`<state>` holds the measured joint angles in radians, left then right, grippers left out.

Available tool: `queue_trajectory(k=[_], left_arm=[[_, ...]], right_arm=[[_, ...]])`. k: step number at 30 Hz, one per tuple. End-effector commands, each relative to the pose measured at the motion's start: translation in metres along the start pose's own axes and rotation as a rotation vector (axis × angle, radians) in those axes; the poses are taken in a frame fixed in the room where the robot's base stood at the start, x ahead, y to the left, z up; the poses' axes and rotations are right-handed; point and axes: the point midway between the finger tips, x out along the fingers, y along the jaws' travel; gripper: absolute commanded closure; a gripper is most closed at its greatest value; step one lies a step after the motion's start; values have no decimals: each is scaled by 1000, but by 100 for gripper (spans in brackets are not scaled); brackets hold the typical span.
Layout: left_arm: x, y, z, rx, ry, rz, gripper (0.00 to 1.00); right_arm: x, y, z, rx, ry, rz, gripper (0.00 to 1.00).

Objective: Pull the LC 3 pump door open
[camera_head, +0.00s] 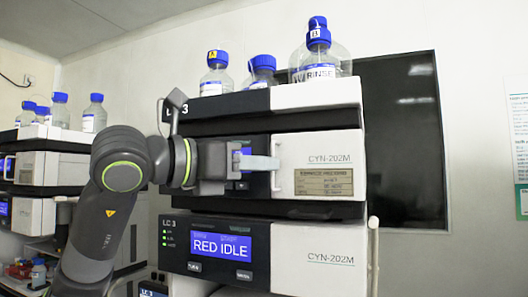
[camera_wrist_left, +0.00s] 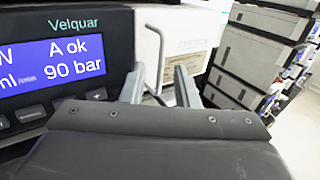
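The LC 3 pump door (camera_head: 318,150) is the white right-hand front panel marked CYN-202M, with a tan label, on the upper module of the stack. It looks closed and flush with the front. It also shows in the left wrist view (camera_wrist_left: 190,35), where a thin grey handle (camera_wrist_left: 158,50) stands out near its left edge. My left gripper (camera_head: 273,163) is at the door's left edge, in front of the display. In the left wrist view its two fingers (camera_wrist_left: 160,80) are apart, with the handle's lower end seen between them. Contact cannot be told. My right gripper is out of view.
Several blue-capped bottles (camera_head: 318,62) stand on top of the stack. Below is a module (camera_head: 222,247) reading RED IDLE. A dark panel (camera_head: 405,140) is on the wall behind, and another stack (camera_head: 35,165) stands at the left. Free space lies at the right.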

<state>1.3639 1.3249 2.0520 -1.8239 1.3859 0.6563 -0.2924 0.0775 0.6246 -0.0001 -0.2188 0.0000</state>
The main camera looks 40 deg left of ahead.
Motion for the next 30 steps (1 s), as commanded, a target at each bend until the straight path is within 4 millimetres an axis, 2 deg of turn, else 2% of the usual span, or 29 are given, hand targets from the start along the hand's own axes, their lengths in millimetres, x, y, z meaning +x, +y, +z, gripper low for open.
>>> queue_trajectory(k=[6,16,22,30], left_arm=[[15,0,0,0,2,-1,72],[17,0,-1,0,1,1,72],[17,0,-1,0,0,1,99],[16,0,0,0,0,1,100]], right_arm=[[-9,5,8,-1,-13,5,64],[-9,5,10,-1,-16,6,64],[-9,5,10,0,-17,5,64],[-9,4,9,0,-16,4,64]])
